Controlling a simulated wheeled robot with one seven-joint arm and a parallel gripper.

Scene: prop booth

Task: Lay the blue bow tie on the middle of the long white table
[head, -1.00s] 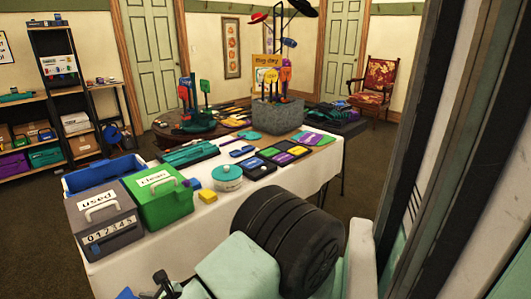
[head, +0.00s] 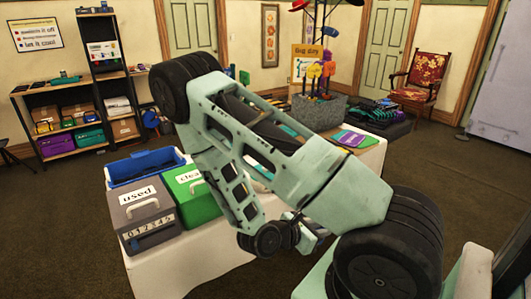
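The long white table (head: 185,272) stands in front of me, covered to the floor by a white cloth. My arm reaches across it and hides most of the middle of its top. My gripper (head: 312,228) is small and partly hidden at the end of the folded arm, low over the table's near side. I cannot tell whether its fingers are open or shut, or whether they hold anything. I cannot make out the blue bow tie for certain.
A grey "used" box (head: 146,218), a green case (head: 196,198) and a blue bin (head: 150,166) crowd the table's left end. A grey planter with signs (head: 318,112) stands at the far end. Shelves (head: 58,118) and a red armchair (head: 420,78) stand behind.

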